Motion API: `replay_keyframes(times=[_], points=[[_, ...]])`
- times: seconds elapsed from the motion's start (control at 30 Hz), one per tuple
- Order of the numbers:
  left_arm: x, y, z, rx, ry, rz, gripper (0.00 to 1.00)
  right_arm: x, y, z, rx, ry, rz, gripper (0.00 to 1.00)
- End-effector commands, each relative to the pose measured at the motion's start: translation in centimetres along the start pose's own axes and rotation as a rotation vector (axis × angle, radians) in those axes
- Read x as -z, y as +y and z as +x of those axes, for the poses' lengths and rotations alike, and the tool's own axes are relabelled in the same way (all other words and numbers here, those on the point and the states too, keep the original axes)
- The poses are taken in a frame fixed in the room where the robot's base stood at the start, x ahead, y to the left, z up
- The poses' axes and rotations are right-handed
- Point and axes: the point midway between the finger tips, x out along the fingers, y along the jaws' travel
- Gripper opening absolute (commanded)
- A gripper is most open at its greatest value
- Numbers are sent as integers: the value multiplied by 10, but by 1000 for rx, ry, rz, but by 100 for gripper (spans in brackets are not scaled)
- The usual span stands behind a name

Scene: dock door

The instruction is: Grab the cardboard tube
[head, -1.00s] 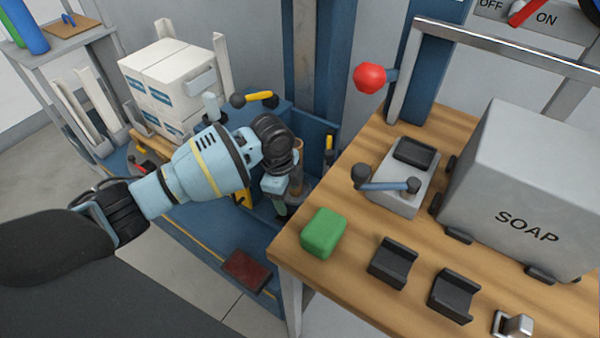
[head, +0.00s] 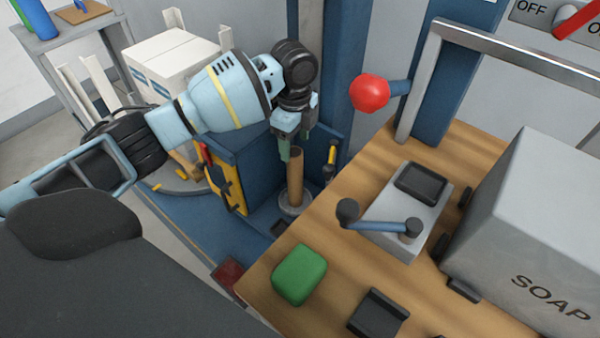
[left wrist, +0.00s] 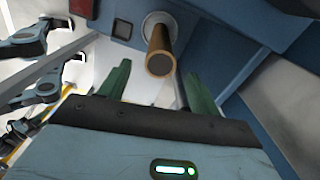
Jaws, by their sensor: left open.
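The brown cardboard tube (head: 296,176) stands upright in a round grey holder (head: 293,204) beyond the workbench's left edge. In the left wrist view the tube (left wrist: 160,49) points its round end toward the camera, centred slightly above the line between the fingertips. My left gripper (head: 287,152) is open with green fingers, close to the tube's upper end; in the wrist view the gripper (left wrist: 158,76) has one finger on each side of the tube's end, with gaps showing. How deep the tube reaches between the fingers is unclear. My right gripper is not in view.
The wooden workbench (head: 345,230) holds a green block (head: 299,275), a grey crank box (head: 405,210) and a SOAP box (head: 530,220). A red knob (head: 369,93) juts out near the tube. White cartons (head: 170,60) stand behind my arm.

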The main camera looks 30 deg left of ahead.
Motion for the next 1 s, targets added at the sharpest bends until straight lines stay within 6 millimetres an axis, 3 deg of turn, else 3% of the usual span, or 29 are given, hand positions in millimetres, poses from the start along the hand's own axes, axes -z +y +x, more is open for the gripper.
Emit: replay_keyframes(times=[0.3,0.57,0.8,1.0], points=[[0,0,20,-2,0,0,63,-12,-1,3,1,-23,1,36],[0,0,30,-1,0,0,63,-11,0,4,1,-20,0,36],[0,-2,64,-3,-1,-1,63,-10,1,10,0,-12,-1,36],[0,-3,78,0,-1,-1,63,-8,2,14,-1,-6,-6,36]])
